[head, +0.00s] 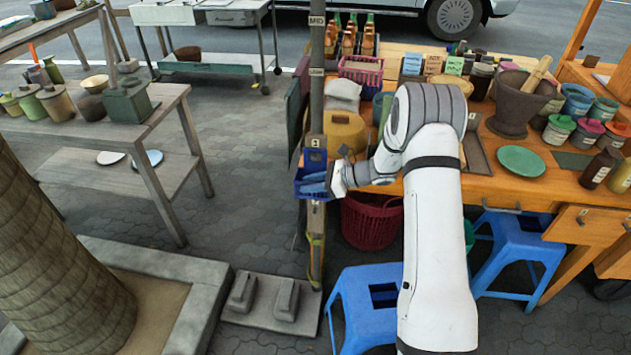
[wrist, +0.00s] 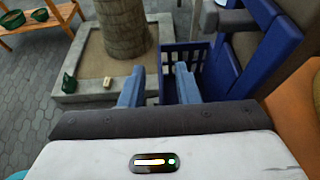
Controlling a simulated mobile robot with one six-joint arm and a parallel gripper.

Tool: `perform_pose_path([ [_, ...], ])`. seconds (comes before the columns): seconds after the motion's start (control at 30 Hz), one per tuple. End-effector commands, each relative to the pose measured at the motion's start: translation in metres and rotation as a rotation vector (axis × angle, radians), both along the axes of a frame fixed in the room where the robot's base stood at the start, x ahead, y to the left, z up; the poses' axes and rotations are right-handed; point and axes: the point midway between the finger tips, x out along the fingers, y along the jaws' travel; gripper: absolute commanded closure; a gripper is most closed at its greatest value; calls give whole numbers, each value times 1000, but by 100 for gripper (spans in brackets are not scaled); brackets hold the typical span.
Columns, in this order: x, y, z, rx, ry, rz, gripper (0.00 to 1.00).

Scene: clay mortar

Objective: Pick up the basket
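A small dark blue slatted basket (head: 310,168) hangs at the grey pole in the head view, left of the orange stall. The wrist view shows dark blue slats of the basket (wrist: 183,54) just beyond the right finger. My gripper (head: 314,184) is at the basket, its light blue fingers overlapping it in the head view. I cannot tell whether a finger touches the basket.
A red basket (head: 371,222) stands under the stall and a magenta basket (head: 362,70) on it. Blue stools (head: 365,300) stand in front. The pole (head: 317,110) rises beside my gripper. The paving at left (head: 235,160) is clear.

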Motion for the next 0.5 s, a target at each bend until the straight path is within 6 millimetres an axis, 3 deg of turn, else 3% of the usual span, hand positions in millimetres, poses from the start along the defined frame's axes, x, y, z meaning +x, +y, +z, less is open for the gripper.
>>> perform_pose_path([
  [0.07, 0, 0, 0, 0, 0, 0, 73],
  [0.4, 0, 0, 0, 0, -1, 1, 100],
  [0.5, 0, 0, 0, -1, 0, 1, 100],
])
